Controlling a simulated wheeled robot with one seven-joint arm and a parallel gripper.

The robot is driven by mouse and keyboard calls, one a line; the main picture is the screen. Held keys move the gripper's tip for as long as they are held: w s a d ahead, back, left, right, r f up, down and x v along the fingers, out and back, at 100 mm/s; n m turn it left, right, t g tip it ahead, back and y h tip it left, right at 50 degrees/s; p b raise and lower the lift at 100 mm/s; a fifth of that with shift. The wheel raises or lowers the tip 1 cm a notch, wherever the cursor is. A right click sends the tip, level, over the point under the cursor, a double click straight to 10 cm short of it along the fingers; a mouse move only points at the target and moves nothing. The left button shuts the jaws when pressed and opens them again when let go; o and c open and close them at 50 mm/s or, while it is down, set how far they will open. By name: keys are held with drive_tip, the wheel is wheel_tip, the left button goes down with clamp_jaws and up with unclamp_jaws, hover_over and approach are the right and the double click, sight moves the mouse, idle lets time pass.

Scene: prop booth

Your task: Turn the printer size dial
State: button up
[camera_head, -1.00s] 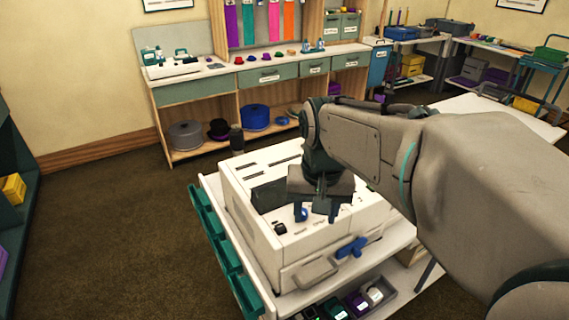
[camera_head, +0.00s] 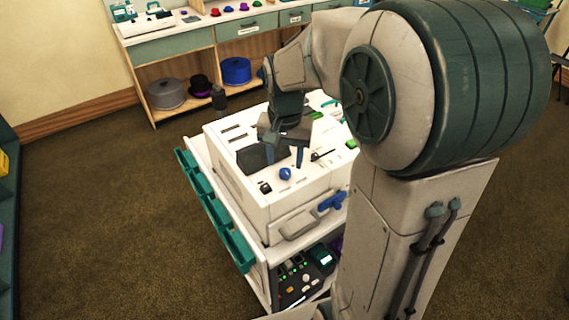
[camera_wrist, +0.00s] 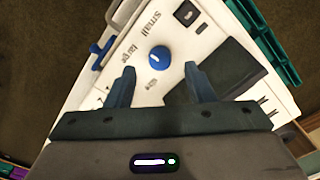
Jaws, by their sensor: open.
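The printer (camera_head: 235,165) is a white box on a cart, with a blue round size dial (camera_head: 285,173) on its top. In the wrist view the blue dial (camera_wrist: 159,59) has a white pointer mark, and the words "small" and "large" are printed beside it. My gripper (camera_head: 284,152) is open and empty above the printer top. In the wrist view its two fingers (camera_wrist: 160,80) are spread, with the dial just beyond their tips and between them. No contact with the dial shows.
Teal bins (camera_head: 203,200) line the cart's left side. A workbench (camera_head: 190,52) stands behind; the floor left is clear.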

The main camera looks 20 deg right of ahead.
sight(285, 171)
drive_tip(key=shift+f, duration=1.7)
drive_tip(key=c, duration=1)
drive_tip(key=shift+n, duration=0.3)
drive_tip(key=n+b, duration=0.1)
drive_tip(key=n, duration=0.2)
drive_tip(key=shift+n, duration=0.3)
drive_tip(key=shift+n+b, duration=0.3)
drive_tip(key=shift+n, duration=2)
